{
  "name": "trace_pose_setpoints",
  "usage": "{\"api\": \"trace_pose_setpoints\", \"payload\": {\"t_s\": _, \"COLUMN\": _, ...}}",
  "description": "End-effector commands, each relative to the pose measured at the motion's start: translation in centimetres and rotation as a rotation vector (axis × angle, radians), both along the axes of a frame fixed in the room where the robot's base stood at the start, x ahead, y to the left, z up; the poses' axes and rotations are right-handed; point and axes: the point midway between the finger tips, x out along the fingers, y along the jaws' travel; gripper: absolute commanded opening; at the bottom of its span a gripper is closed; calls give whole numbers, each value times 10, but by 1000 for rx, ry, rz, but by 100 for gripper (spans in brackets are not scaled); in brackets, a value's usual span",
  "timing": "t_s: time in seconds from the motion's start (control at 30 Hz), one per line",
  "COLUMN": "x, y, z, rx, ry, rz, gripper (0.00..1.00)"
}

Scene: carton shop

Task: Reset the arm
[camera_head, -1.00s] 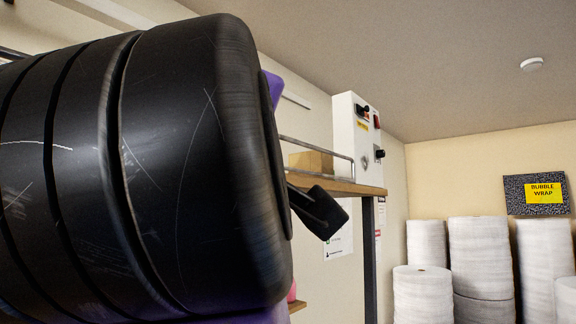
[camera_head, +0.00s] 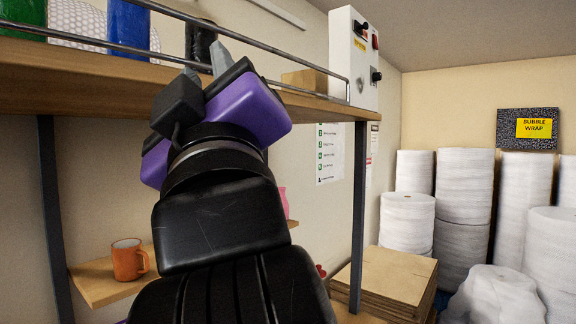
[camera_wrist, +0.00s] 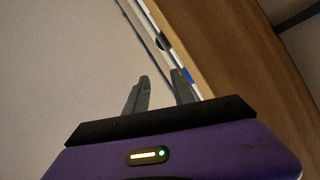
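My gripper (camera_head: 204,62) is raised in front of the wooden shelf, with its purple and black housing below the fingers. In the wrist view my gripper (camera_wrist: 160,84) shows two grey fingers standing apart with nothing between them. The fingers point up past the front edge of the upper shelf board (camera_head: 90,85) in the head view. I cannot tell if they touch the board.
The upper shelf has a metal rail and holds green, blue and dark items and a cardboard box (camera_head: 305,80). An orange mug (camera_head: 129,260) stands on a lower shelf. Flat cardboard (camera_head: 390,275) and bubble wrap rolls (camera_head: 465,190) are at the right.

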Motion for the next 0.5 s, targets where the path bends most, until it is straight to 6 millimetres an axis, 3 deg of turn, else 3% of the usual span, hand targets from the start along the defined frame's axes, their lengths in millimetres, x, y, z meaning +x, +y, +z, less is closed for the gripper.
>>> {"api": "trace_pose_setpoints", "payload": {"t_s": 0.03, "x": 6, "y": -3, "z": -27, "rx": 16, "ry": 21, "rz": 30, "gripper": 30}}
{"api": "trace_pose_setpoints", "payload": {"t_s": 0.23, "x": 14, "y": -19, "z": -111, "rx": 99, "ry": 79, "rz": 141, "gripper": 30}}
{"api": "trace_pose_setpoints", "payload": {"t_s": 0.5, "x": 7, "y": -56, "z": -222, "rx": 216, "ry": 186, "rz": 235, "gripper": 30}}
